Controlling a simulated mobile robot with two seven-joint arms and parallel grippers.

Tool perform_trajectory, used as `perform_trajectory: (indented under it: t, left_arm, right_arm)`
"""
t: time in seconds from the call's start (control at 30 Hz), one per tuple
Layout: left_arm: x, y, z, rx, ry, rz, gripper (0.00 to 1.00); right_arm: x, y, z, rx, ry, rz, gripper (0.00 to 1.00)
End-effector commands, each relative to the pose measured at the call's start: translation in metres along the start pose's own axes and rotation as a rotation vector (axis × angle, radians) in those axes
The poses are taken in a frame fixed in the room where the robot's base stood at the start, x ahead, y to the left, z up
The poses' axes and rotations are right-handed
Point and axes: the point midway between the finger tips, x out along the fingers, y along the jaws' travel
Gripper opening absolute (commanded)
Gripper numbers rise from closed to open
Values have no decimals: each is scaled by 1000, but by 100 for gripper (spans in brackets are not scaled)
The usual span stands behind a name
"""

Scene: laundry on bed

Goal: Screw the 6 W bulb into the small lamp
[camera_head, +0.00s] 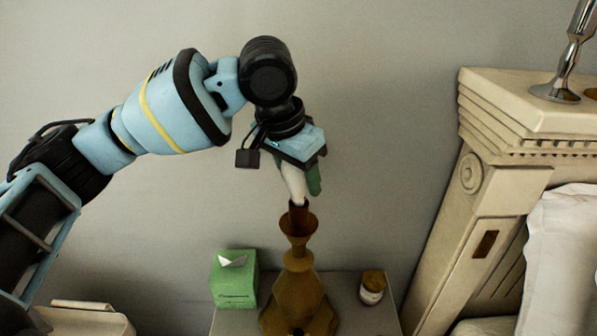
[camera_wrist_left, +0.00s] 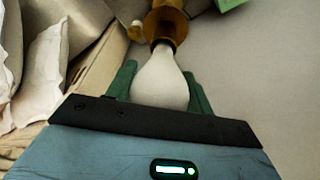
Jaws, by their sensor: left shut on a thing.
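The small lamp (camera_head: 297,285) has a brown, faceted base and a narrow neck, and stands on the nightstand. A white bulb (camera_head: 294,184) is between the green fingers of my left gripper (camera_head: 302,180), directly above the lamp's socket (camera_head: 298,218). In the left wrist view the bulb (camera_wrist_left: 160,82) fills the space between the fingers, with its narrow end at the dark top of the lamp (camera_wrist_left: 165,22). I cannot tell whether its thread sits inside the socket. No wattage marking is readable. My right gripper is in neither view.
A green tissue box (camera_head: 234,280) is left of the lamp and a small brown jar (camera_head: 372,287) is right of it on the nightstand (camera_head: 362,320). A carved headboard (camera_head: 470,190) with a chrome stand (camera_head: 568,62) and a white pillow (camera_head: 562,260) are at the right.

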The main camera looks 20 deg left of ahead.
Motion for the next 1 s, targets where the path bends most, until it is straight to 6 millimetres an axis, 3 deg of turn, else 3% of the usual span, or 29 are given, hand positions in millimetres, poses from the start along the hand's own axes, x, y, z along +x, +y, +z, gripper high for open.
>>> perform_trajectory:
  t: [0.3, 0.33, 0.5, 0.83, 1.0]
  left_arm:
    - [4, 0, 1, 0, 1, 0, 30]
    - [4, 0, 1, 0, 1, 0, 54]
    - [4, 0, 1, 0, 1, 0, 76]
    - [1, 0, 1, 0, 1, 0, 77]
    - [-19, 0, 0, 0, 3, 1, 77]
  right_arm:
    - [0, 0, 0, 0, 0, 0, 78]
    - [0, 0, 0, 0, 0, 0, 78]
    - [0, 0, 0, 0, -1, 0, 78]
    - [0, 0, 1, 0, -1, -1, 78]
    - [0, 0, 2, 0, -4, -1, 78]
